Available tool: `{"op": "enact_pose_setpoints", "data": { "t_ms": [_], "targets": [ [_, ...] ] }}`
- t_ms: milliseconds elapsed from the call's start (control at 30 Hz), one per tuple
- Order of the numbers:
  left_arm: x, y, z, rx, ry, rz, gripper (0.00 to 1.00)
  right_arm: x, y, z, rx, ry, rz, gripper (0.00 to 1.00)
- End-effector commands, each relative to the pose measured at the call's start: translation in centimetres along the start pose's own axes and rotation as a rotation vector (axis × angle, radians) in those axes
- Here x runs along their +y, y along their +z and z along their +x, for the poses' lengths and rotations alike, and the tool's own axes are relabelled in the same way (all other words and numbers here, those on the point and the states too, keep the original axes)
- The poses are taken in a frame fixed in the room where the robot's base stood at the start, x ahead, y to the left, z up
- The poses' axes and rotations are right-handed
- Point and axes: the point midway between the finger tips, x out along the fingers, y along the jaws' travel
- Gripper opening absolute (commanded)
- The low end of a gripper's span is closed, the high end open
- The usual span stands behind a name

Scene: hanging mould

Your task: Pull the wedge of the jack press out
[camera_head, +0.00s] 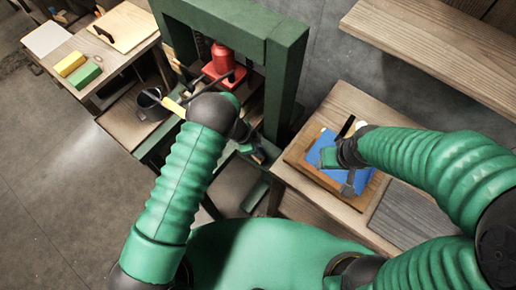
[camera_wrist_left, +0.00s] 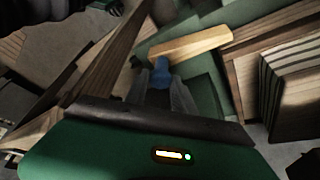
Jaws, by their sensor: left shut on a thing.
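The green jack press (camera_head: 287,75) stands at the top middle of the head view, with a red jack (camera_head: 222,62) inside its frame. My left gripper (camera_head: 261,154) is low at the front of the press, partly hidden by its own wrist. In the left wrist view my left gripper (camera_wrist_left: 158,84) is shut on the blue handle (camera_wrist_left: 161,66) of the light wooden wedge (camera_wrist_left: 185,43). The wedge lies crosswise beyond the fingers, against green press parts; I cannot tell whether it touches them. My right gripper (camera_head: 342,168) is over a blue object (camera_head: 322,146) on the right table; its jaws are unclear.
A lever with a yellow grip (camera_head: 174,106) sticks out from the jack, near a dark mug (camera_head: 150,104). The left bench (camera_head: 122,58) holds yellow and green blocks. A wooden shelf (camera_head: 440,45) hangs at the upper right. The floor at left is clear.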

Motion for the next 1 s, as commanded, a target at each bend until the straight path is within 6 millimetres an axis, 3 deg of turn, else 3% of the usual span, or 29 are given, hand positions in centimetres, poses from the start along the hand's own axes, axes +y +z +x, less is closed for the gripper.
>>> {"op": "enact_pose_setpoints", "data": {
  "t_ms": [300, 600, 867, 900, 1000],
  "targets": [
    [-0.4, -0.5, -0.3, 0.008, -0.008, 0.002, 0.00, 0.0, 0.0, -0.1, 0.000, 0.000, 0.000, 0.52],
    [2.2, -3.0, 0.5, 0.011, -0.006, 0.004, 0.00, 0.0, -0.3, -1.4, 0.000, 0.000, 0.000, 0.52],
    [2.3, -3.1, 0.7, 0.012, -0.006, 0.004, 0.00, 0.0, -0.3, -1.3, 0.000, 0.000, 0.000, 0.52],
    [2.3, -3.1, 0.7, 0.013, -0.005, 0.004, 0.33, 0.0, -0.3, -1.3, 0.000, 0.000, 0.000, 0.52],
    [2.4, -3.0, 0.8, 0.010, -0.004, 0.003, 0.46, 0.0, -0.3, -1.3, 0.000, 0.000, 0.000, 0.52]
  ]
}}
